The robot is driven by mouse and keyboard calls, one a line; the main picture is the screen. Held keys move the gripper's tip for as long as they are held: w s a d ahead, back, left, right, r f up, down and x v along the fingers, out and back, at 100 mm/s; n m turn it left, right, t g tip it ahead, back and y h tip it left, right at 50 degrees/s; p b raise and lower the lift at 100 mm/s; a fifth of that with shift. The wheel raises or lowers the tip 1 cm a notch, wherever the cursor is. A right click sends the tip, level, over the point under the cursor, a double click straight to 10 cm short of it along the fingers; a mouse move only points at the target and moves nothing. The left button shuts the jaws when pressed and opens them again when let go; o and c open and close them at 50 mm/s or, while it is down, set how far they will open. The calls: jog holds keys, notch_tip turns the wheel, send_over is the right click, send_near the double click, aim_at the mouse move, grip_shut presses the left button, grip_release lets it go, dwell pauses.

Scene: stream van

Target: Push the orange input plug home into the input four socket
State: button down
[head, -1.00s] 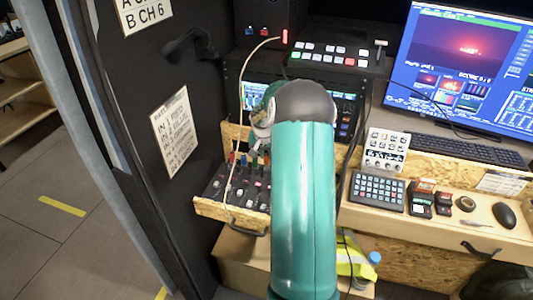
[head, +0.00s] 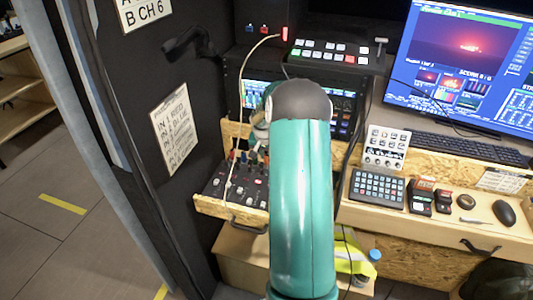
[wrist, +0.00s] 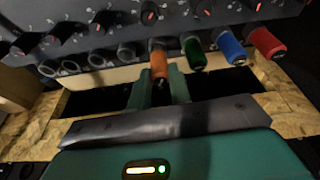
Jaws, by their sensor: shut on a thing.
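The orange plug (wrist: 158,57) stands in the row of jacks along the mixer panel (wrist: 110,30) in the wrist view. My gripper (wrist: 161,74) has its green fingers on either side of the plug, shut on it. The plug's front end meets the panel edge; whether it is fully seated I cannot tell. Its socket is hidden behind the plug. To its right stand a green plug (wrist: 193,53), a blue plug (wrist: 231,48) and a red plug (wrist: 266,43).
Several empty round sockets, one of them (wrist: 97,60), line the panel left of the orange plug. A chipboard tray (head: 213,208) carries the mixer. A pale cable (head: 241,90) hangs in front of it. A keypad (head: 377,188) and mouse (head: 504,214) lie to the right.

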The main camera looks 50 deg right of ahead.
jog(key=shift+f, duration=0.7)
jog(key=c, duration=1.2)
grip_release()
jog(key=v, duration=1.4)
jog(key=shift+d, duration=0.1)
